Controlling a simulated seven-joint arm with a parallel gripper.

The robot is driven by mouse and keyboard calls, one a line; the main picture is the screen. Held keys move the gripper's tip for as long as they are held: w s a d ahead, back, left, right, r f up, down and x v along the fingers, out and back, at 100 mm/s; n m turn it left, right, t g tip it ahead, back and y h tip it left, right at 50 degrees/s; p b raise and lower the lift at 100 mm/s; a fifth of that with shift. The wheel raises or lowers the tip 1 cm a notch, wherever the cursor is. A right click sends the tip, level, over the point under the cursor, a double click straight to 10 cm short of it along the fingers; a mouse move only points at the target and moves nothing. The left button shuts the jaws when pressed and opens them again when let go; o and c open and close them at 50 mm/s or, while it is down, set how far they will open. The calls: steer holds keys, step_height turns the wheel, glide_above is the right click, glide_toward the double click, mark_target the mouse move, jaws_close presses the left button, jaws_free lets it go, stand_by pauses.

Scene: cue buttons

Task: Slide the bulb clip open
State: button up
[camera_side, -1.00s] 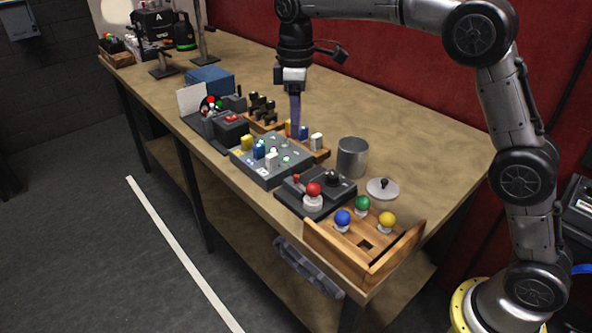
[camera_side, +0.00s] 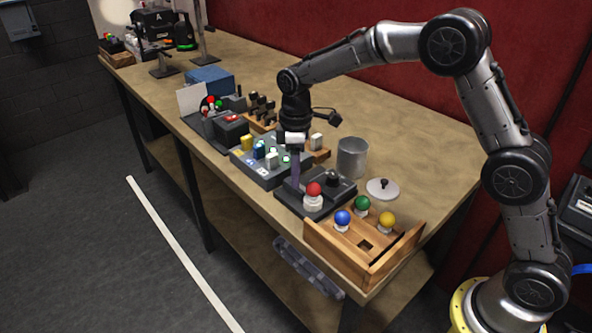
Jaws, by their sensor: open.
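A dark base plate (camera_side: 338,198) sits near the front edge of the bench. On it a red bulb (camera_side: 313,189) stands on a white socket, with a black knob-like part (camera_side: 333,177) behind it. The bulb clip is too small to tell apart from the base's other dark parts. My gripper (camera_side: 296,186) points down at the left side of this base, just left of the red bulb. It is open, and nothing shows between its fingers. I cannot tell whether its tips touch the base.
A wooden tray (camera_side: 388,271) with blue, green and yellow bulbs stands right of the base. A metal can (camera_side: 352,158) and a lid (camera_side: 383,189) are behind. A grey panel (camera_side: 262,177) with coloured blocks lies left. The bench (camera_side: 425,148) is clear at the back right.

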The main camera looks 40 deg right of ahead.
jaws_close()
stand_by(1.4)
